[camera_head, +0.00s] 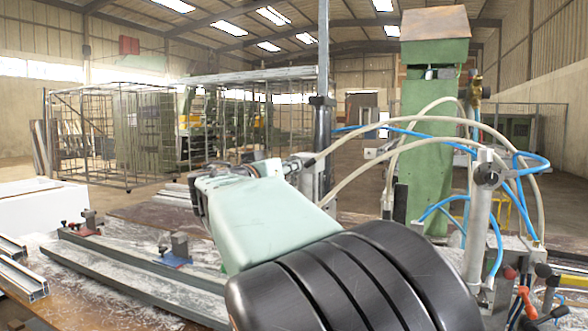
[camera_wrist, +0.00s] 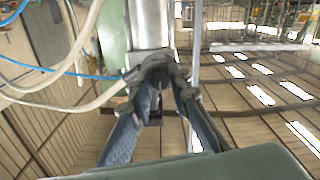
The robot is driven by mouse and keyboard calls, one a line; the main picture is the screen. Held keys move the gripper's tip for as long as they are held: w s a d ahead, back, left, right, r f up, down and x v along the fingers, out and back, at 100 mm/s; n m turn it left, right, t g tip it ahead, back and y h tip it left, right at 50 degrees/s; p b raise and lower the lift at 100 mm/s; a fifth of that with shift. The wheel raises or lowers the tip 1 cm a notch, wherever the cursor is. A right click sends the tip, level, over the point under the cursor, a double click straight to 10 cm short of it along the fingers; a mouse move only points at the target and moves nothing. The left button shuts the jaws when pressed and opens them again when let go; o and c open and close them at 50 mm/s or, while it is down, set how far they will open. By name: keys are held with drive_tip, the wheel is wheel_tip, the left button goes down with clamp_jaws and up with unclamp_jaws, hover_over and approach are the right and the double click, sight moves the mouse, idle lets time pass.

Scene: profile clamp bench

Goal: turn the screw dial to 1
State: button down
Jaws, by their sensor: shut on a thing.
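In the wrist view, the screw dial (camera_wrist: 157,76) is a dark round knob at the near end of a pale grey block. My gripper (camera_wrist: 158,88) is shut on it, with one blue-grey finger on each side. Any marks or numbers on the dial are too small to read. In the head view, my pale green wrist and black arm link cover most of my gripper. The dial's face cannot be made out there.
A vertical grey post (camera_head: 322,130) stands behind the block. A green column (camera_head: 425,130) and looping blue and white hoses are to the right. Metal rails (camera_head: 130,268) and small clamps (camera_head: 174,250) lie on the dusty bench at left. Wire cages stand farther back.

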drive_tip(key=shift+f+n+b, duration=0.1)
drive_tip(key=shift+n+b, duration=0.25)
drive_tip(key=shift+n, duration=0.05)
drive_tip(key=n+b, duration=0.3)
drive_tip(key=n, duration=0.7)
drive_tip(key=shift+n, duration=0.4)
drive_tip(key=c, duration=1.8)
unclamp_jaws()
